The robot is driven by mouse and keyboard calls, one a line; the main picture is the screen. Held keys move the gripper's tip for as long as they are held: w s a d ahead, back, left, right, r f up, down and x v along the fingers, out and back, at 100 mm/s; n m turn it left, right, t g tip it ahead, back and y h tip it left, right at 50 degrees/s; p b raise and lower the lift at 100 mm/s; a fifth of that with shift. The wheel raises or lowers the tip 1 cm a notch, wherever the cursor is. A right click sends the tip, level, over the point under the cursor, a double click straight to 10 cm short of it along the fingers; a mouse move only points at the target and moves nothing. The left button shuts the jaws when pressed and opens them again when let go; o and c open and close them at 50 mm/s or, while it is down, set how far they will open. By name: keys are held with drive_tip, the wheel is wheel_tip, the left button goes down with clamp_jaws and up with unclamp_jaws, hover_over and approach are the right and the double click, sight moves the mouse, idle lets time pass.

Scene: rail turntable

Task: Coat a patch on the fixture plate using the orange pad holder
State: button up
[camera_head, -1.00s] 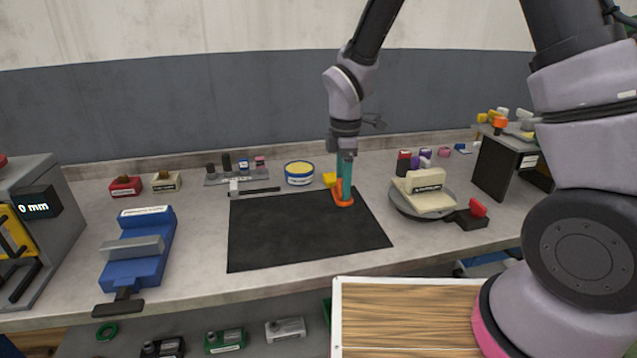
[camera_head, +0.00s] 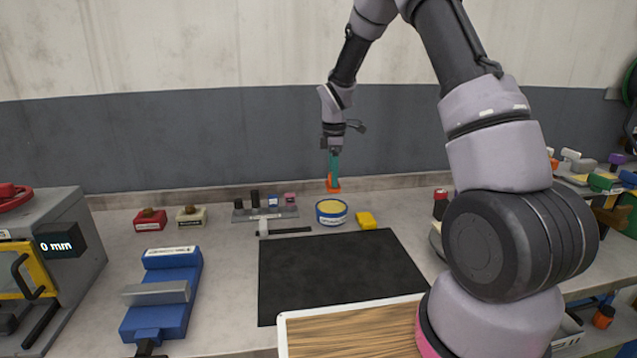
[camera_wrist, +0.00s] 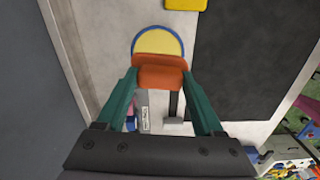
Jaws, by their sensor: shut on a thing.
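My gripper (camera_head: 334,180) is shut on the orange pad holder (camera_head: 333,186) and holds it raised above the back of the bench. In the head view they appear just above a round blue tin with a yellow top (camera_head: 331,211). In the wrist view the orange holder (camera_wrist: 160,72) sits between my green fingertips (camera_wrist: 160,85) and partly covers the tin (camera_wrist: 158,40). There is a visible gap to the tin in the head view. The cream fixture on its round grey turntable is almost wholly hidden behind my arm; I cannot make out its plate.
A yellow block (camera_head: 366,220) lies right of the tin. A black mat (camera_head: 335,275) covers the middle bench and is clear. A blue vise (camera_head: 165,290) stands left; small labelled blocks (camera_head: 192,215) and a grey rack (camera_head: 265,213) stand at the back.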

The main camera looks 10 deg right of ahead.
drive_tip(key=shift+w+a+f, duration=0.1)
drive_tip(key=shift+w+f, duration=0.15)
drive_tip(key=shift+f, duration=2.7)
drive_tip(key=shift+f, duration=0.55)
drive_tip(key=shift+r, duration=3.55)
drive_tip(key=shift+s, duration=0.1)
